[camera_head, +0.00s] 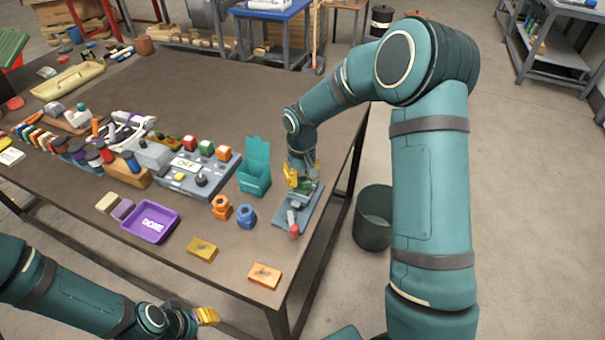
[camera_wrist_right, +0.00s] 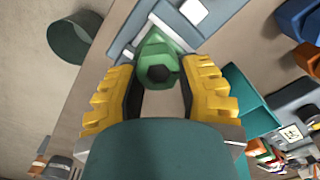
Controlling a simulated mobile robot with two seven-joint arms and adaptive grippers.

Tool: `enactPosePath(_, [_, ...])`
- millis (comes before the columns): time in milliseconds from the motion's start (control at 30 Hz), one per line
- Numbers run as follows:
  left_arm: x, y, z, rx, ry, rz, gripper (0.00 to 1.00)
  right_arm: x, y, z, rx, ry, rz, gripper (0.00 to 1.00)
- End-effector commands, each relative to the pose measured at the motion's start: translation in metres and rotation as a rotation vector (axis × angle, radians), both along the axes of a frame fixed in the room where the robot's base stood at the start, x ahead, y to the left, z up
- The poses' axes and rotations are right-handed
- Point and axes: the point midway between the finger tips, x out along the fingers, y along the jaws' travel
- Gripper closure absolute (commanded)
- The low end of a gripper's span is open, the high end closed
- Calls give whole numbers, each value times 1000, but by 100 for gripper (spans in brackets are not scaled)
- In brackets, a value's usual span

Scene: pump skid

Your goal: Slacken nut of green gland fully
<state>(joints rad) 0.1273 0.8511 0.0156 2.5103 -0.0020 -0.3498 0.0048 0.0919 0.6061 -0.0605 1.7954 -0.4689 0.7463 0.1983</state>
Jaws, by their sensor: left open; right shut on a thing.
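The green gland (camera_head: 306,185) stands on a blue-grey base plate (camera_head: 311,208) near the right edge of the table. In the right wrist view its green hexagonal nut (camera_wrist_right: 157,66) with a dark centre sits at the tips of the yellow fingers. My right gripper (camera_head: 300,177) reaches down over it and is shut on the nut; the fingers partly hide the gland in the head view. The right gripper (camera_wrist_right: 160,88) also shows in its own wrist view. My left gripper (camera_head: 207,316) is open and empty, low in front of the table edge.
A red-tipped handle (camera_head: 293,224) stands on the plate's near end. Orange (camera_head: 221,207) and blue (camera_head: 246,216) fittings and an open teal box (camera_head: 254,181) are left of it. A purple tray (camera_head: 150,236) lies further left. A bin (camera_head: 373,230) stands on the floor at right.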

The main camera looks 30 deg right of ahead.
Motion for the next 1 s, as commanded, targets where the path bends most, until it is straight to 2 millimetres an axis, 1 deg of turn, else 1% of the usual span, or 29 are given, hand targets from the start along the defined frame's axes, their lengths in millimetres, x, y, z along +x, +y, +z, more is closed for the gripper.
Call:
enactPosePath(300, [-2,0,12,-1,5,-1,53,-1,3,1,1,3,298,99])
enactPosePath(600, [0,0,20,0,0,3,53,-2,4,0,1,2,540,99])
enactPosePath(800, [2,0,23,1,-3,6,53,-2,5,0,1,1,650,99])
enactPosePath(1000, [2,1,25,1,-5,6,53,-2,5,0,1,1,712,99])
